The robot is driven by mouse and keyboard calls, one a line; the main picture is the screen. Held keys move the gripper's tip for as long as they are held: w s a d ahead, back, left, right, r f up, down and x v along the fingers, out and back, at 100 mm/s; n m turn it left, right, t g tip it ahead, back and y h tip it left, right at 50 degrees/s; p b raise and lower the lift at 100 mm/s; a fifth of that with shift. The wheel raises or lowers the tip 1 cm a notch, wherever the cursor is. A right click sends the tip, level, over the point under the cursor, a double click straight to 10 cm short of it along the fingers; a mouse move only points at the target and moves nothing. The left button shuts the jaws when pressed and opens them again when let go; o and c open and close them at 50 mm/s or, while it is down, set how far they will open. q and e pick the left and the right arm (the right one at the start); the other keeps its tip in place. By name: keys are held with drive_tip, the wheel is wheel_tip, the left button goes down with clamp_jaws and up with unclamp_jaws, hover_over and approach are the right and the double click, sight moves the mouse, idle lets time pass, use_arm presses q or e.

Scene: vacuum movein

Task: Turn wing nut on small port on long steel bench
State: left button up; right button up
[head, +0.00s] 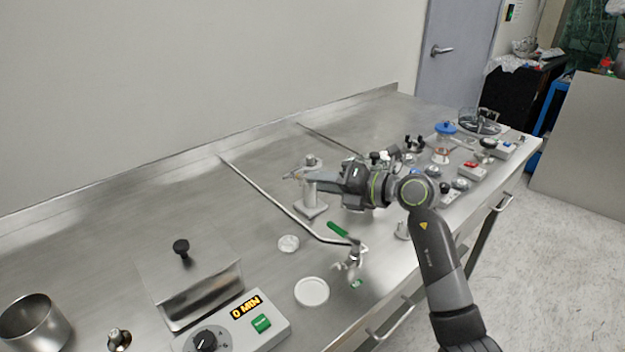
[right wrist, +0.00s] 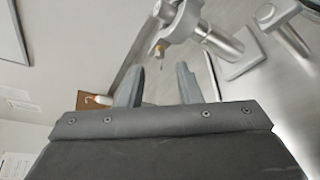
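A small steel port (head: 311,196) stands upright on a square base plate on the long steel bench (head: 120,222). In the right wrist view its post (right wrist: 220,42) and a clamp (right wrist: 180,22) around its end show at the top. A small brass-coloured threaded piece (right wrist: 158,50), perhaps part of the wing nut, hangs from the clamp; the nut's wings are not clear. My right gripper (right wrist: 158,84) is open and empty, its fingers pointing toward the clamp, apart from it. In the head view my right gripper (head: 328,182) is beside the port, fingertips hard to make out. My left gripper is not in view.
Several small parts crowd the bench's right end. The back left is clear.

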sight(302, 179)
drive_tip(key=shift+x, duration=1.45)
clamp_jaws()
